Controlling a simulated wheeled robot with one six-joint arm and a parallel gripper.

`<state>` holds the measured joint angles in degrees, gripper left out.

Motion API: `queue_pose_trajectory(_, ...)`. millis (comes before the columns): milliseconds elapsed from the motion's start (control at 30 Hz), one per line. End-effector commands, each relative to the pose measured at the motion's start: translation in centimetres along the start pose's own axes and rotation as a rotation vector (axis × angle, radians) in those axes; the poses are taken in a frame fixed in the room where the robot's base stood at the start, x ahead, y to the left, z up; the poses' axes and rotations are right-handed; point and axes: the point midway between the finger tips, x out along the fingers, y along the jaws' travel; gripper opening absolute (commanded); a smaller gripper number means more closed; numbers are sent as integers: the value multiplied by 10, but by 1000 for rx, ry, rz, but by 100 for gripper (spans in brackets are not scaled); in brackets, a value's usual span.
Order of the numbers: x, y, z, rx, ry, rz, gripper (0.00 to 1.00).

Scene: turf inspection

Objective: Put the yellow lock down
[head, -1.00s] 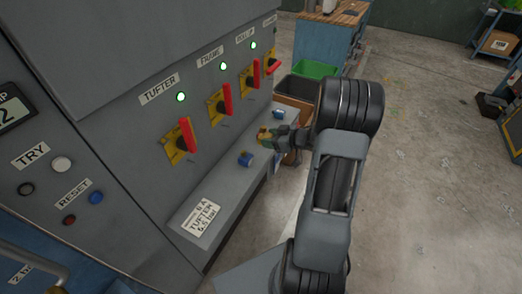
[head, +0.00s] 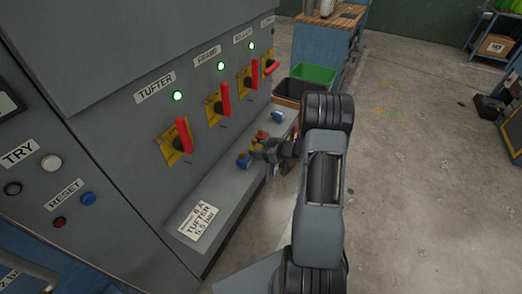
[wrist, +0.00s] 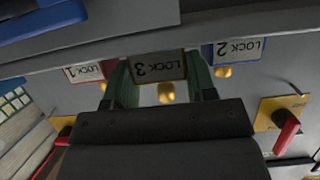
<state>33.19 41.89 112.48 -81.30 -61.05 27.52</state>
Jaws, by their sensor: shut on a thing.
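The yellow lock (wrist: 157,67), labelled LOCK 3, sits between the two green fingers of my gripper (wrist: 160,75) in the wrist view. My gripper is shut on it. In the head view my gripper (head: 262,149) is at the grey ledge (head: 218,190) of the machine, and its fingers largely hide the lock. The blue lock (wrist: 240,50), labelled LOCK 2, is on one side of it, and the red lock (wrist: 85,72), labelled LOCK 1, on the other. The blue lock (head: 243,160) also shows left of my gripper in the head view. I cannot tell whether the yellow lock touches the ledge.
Above the ledge, a row of red switch handles (head: 184,134) on yellow plates juts from the panel, with lit green lamps. Another blue item (head: 278,116) lies further along the ledge. A label card (head: 199,222) occupies the near end. A green bin (head: 314,74) stands beyond.

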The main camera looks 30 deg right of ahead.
Motion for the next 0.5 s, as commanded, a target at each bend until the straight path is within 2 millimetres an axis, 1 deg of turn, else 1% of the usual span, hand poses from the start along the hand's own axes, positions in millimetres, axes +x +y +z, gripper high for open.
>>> queue_pose_trajectory(133, 0, 0, -1, -1, 1, 0, 27)
queue_pose_trajectory(300, 1, 0, 3, -1, 1, 0, 27)
queue_pose_trajectory(333, 1, 0, 3, 0, 0, 0, 54)
queue_pose_trajectory(400, 1, 0, 3, 0, 0, 0, 61)
queue_pose_trajectory(500, 1, 0, 3, 0, 0, 0, 62)
